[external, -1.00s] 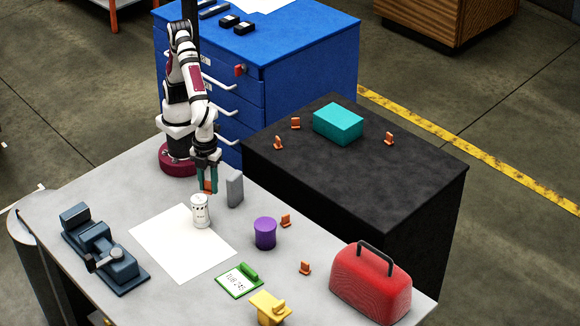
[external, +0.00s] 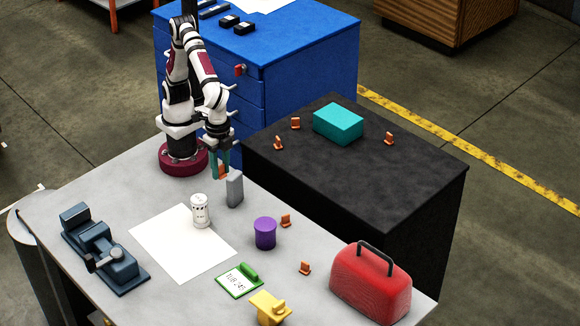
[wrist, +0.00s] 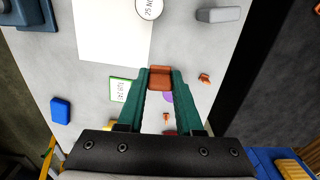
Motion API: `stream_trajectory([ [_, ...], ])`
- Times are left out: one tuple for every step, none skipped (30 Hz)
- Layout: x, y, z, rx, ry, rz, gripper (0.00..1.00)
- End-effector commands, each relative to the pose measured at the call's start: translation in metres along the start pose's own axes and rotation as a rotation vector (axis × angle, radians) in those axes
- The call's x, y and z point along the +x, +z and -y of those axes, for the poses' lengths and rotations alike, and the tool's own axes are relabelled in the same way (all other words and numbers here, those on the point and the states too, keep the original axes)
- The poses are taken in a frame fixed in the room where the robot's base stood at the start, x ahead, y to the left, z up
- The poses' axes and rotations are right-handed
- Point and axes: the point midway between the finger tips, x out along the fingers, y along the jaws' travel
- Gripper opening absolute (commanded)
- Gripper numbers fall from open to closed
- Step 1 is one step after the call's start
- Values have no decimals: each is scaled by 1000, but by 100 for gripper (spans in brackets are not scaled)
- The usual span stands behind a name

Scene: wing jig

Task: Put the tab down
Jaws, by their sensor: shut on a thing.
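My gripper (external: 220,162) is shut on an orange tab (external: 222,173), held above the table beside the upright grey block. In the wrist view the tab (wrist: 160,77) sits between the tips of the green fingers of my gripper (wrist: 159,82). Its underside is partly hidden. Similar orange tabs stand on the grey table, one near the purple cylinder (external: 286,220) and one nearer the red box (external: 305,268). More tabs stand on the black cabinet, such as one left of the teal box (external: 295,123) and one right of it (external: 389,138).
The grey block (external: 235,188) stands close to my gripper. A white can (external: 200,211) stands at the white sheet's edge (external: 175,250). A purple cylinder (external: 265,234), green clipboard (external: 239,283), yellow piece (external: 270,307) and red box (external: 370,285) occupy the front right. The black cabinet's front top is clear.

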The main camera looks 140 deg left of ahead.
Motion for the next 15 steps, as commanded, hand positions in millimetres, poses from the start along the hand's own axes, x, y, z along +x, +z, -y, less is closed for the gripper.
stream_trajectory([
  [16,5,-26,12,-3,6,0],
  [26,9,-43,13,-4,6,0],
  [40,15,-64,12,-5,6,0],
  [49,20,-79,13,-6,5,0],
  [58,26,-92,13,-6,4,0],
  [69,34,-108,14,-7,3,0],
  [76,39,-119,14,-7,1,0],
  [82,44,-128,15,-7,0,0],
  [89,50,-138,14,-7,-1,0],
  [93,54,-144,14,-6,-3,0],
  [96,57,-148,14,-7,-4,0],
  [100,60,-152,14,-6,-5,0],
  [103,59,-153,12,-6,-5,0],
  [106,57,-152,10,-7,-5,0],
  [112,50,-149,7,-7,-4,0],
])
